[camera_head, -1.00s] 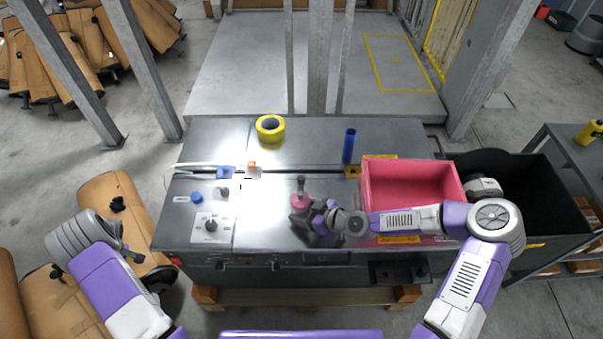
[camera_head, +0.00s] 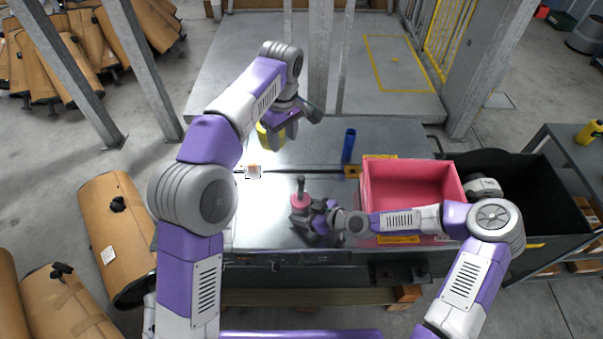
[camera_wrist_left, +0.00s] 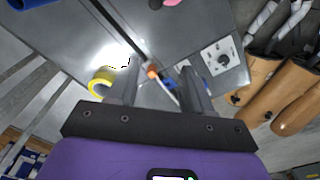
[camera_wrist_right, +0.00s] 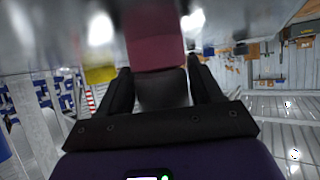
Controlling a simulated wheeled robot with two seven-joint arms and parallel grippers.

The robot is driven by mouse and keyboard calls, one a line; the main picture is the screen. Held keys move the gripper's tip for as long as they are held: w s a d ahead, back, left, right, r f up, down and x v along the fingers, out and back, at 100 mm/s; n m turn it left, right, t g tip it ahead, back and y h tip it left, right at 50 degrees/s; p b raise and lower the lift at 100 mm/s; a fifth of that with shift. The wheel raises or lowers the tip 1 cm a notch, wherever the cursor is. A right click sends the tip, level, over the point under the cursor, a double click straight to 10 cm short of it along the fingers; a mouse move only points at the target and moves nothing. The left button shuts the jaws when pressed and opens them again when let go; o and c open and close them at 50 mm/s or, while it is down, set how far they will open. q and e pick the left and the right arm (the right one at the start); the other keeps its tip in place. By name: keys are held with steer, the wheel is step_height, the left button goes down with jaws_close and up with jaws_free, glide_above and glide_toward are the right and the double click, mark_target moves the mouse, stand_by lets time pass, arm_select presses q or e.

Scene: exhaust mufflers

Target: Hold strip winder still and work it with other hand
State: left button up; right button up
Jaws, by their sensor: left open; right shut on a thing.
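The strip winder (camera_head: 300,201) stands upright on the metal bench, with a pink body and a dark grey post on top. My right gripper (camera_head: 313,217) is shut on its lower part from the right. In the right wrist view the winder's pink body (camera_wrist_right: 154,38) and a dark grey part lie between the fingers. My left gripper (camera_head: 297,126) is open and empty, high over the back of the bench, behind the winder and apart from it. A pink edge of the winder (camera_wrist_left: 172,3) shows at the top of the left wrist view.
A yellow tape roll (camera_head: 264,136) is partly hidden behind my left gripper. A small white and orange piece (camera_head: 253,171) lies by the bench's dark slot. A blue cylinder (camera_head: 348,146) stands behind the winder. A pink bin (camera_head: 413,207) and black bin (camera_head: 535,205) are at right.

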arm_select(q)
glide_above(302, 177)
steer(key=m, duration=0.1)
step_height(302, 177, down, 12)
steer(key=shift+a+f, duration=0.1)
steer(key=shift+f, duration=0.05)
steer(key=shift+c, duration=0.3)
jaws_close()
